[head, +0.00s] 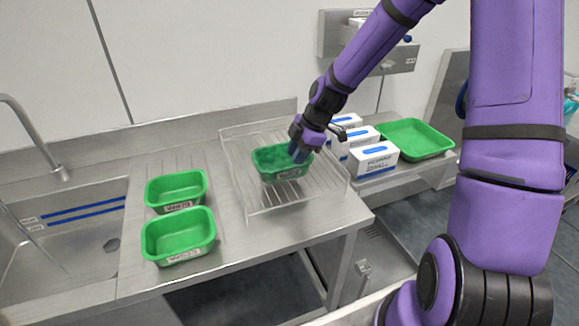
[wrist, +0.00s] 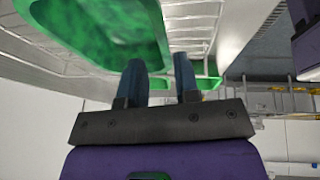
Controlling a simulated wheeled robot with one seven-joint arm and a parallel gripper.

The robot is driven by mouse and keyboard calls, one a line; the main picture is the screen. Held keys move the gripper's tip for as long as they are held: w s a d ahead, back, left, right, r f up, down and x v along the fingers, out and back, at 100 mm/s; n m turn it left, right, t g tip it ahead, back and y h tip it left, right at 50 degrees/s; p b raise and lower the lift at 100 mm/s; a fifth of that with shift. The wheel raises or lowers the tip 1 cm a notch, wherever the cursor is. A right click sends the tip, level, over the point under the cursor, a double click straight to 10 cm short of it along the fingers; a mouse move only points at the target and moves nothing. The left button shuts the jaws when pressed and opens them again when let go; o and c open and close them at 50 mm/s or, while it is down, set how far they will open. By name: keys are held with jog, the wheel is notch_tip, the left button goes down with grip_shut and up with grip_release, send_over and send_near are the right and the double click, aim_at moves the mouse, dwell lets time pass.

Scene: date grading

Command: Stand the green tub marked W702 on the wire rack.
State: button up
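Two more green tubs, a rear one (head: 160,191) and a front one (head: 150,240), stand on the steel drainboard left of the rack, with unclear labels.
A sink (head: 90,255) with a tap (head: 40,140) lies at the left. Several white-and-blue boxes (head: 374,163) and a wide green tray (head: 420,138) stand right of the rack. A steel wall shelf (head: 335,35) hangs behind my arm. The counter's front strip (head: 300,232) is clear.

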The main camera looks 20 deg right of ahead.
jog(key=s+d+r+m+t+h, duration=0.1)
jog(key=s+r+m+h, duration=0.1)
jog(key=s+r+m, duration=0.6)
jog(key=s+d+r+m+t+h, duration=0.1)
jog(key=s+r+m+h, duration=0.15)
jog(key=s+r, duration=0.65)
jog(key=s+d+r+m+t, duration=0.1)
jog(key=s+d+r+m, duration=0.1)
jog(key=s+r+m, duration=0.5)
jog(key=s+r, duration=0.2)
jog(key=s, duration=0.2)
jog(key=shift+s+r+m+t, duration=0.2)
jog(key=shift+r+m+t, duration=0.1)
jog(key=shift+m+t, duration=0.1)
